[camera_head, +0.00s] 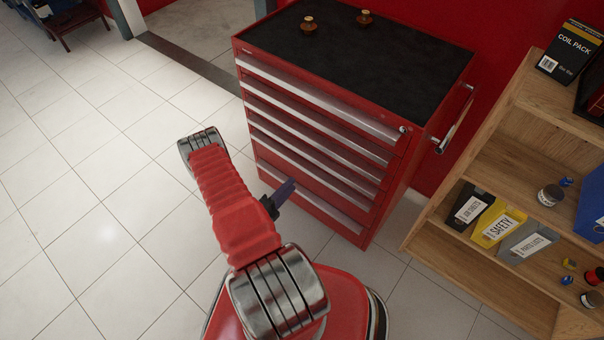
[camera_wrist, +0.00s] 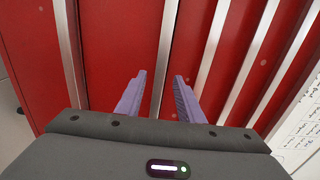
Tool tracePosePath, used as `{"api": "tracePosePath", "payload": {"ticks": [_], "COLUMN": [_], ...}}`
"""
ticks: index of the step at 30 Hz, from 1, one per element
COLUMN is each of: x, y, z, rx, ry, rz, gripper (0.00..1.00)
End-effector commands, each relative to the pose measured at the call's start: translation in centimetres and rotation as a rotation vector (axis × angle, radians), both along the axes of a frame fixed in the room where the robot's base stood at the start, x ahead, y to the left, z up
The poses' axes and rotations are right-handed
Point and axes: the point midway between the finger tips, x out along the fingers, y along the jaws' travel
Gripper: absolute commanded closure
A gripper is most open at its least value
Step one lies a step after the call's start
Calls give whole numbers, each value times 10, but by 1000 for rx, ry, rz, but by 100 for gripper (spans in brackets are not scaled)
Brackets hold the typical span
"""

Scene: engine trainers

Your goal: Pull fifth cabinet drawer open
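The red drawer cabinet (camera_head: 402,190) stands upright at the back, with long silver handle strips across its stacked drawers. All its drawers look shut. My gripper (camera_head: 288,187) is at the lower left of the cabinet front, its purple fingers pointing at the low drawers. In the wrist view my gripper (camera_wrist: 161,76) is open, with a clear gap between the fingers. One silver handle strip (camera_wrist: 166,45) runs through that gap, with a finger on each side. I cannot tell whether the fingers touch it, nor for certain which drawer it belongs to.
A wooden shelf (camera_head: 510,95) with binders and small jars stands to the right of the cabinet. The tiled floor (camera_head: 100,200) to the left is clear.

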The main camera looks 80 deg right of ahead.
Motion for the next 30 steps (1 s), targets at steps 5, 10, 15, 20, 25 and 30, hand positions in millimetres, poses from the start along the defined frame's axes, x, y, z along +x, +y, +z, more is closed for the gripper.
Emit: {"api": "tracePosePath", "payload": {"ticks": [5,10,15,20,25,30], "x": [-9,-17,-25,-30,-32,-32], "y": [-19,-38,-57,-70,-75,-75], "z": [0,0,0,0,0,0], "rx": [0,0,-1,-1,-1,-1], "ry": [-1,-1,-1,-1,0,1], "rz": [-3,-3,-3,-1,0,1], "gripper": [66,66,66,66,66,66]}}
